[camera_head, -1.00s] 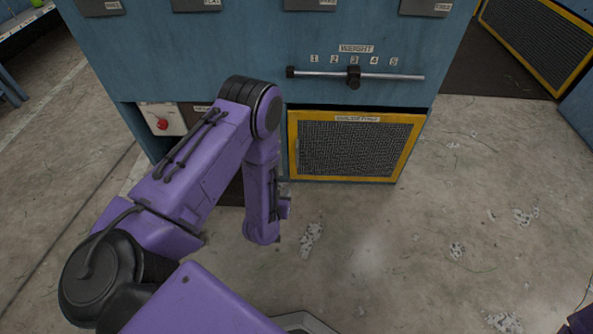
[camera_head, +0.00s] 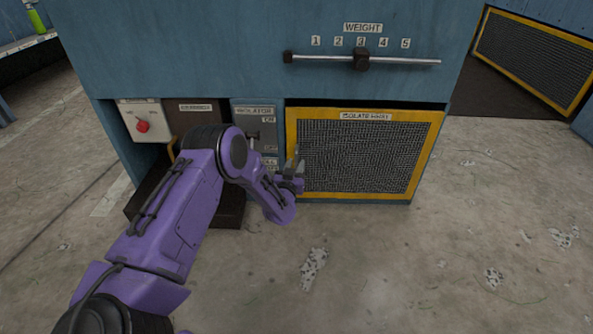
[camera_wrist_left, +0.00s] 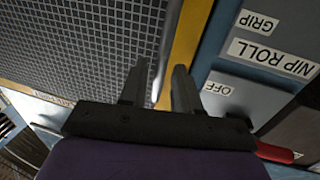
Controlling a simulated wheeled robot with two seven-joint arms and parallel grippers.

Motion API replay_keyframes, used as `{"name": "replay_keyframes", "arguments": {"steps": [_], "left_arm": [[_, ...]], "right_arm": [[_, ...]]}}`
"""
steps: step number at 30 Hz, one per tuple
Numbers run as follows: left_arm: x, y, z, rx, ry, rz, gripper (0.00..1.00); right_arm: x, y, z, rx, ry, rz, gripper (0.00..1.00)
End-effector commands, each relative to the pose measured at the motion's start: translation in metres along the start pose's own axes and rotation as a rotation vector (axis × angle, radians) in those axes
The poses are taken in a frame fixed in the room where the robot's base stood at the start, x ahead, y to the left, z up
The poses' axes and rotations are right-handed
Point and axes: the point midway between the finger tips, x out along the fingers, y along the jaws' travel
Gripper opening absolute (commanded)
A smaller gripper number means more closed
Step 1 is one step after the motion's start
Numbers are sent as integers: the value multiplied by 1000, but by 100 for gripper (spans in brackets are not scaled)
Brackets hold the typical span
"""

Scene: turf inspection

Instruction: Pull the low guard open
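The low guard (camera_head: 425,160) is a dark mesh panel in a yellow frame, labelled "ISOLATE FIRST", low on the blue machine. It looks shut. My left gripper (camera_head: 294,162) is at the guard's left edge. In the left wrist view the gripper (camera_wrist_left: 158,88) is open, its two dark fingers apart and pointing at the yellow frame (camera_wrist_left: 188,38). A thin pale upright bar (camera_wrist_left: 165,60), seemingly the guard's handle, shows between the fingers beside the mesh (camera_wrist_left: 80,45). I cannot tell whether the fingers touch it. My right gripper is out of view.
Left of the guard are an isolator panel (camera_head: 243,110) and a box with a red knob (camera_head: 142,126). A weight bar with a sliding block (camera_head: 361,60) is above. Another yellow-framed mesh panel (camera_head: 535,58) stands back right. The concrete floor (camera_head: 400,265) in front is clear.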

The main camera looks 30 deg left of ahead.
Motion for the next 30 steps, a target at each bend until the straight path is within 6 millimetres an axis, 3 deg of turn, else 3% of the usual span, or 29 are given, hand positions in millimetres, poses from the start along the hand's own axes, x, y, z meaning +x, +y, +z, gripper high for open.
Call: {"name": "replay_keyframes", "arguments": {"steps": [3,13,14,16,17,25,30], "left_arm": [[12,0,2,-1,1,0,32],[17,0,0,-1,-2,0,32],[17,0,0,-1,-1,0,25],[17,0,0,-1,-2,0,2],[17,0,0,-1,-2,0,0],[13,3,-1,0,-3,-6,0],[-9,12,-4,0,-5,-49,0]], "right_arm": [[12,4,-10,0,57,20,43],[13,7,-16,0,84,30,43],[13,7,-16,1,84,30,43],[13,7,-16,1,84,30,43],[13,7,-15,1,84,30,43],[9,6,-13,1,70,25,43],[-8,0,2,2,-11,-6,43]]}}
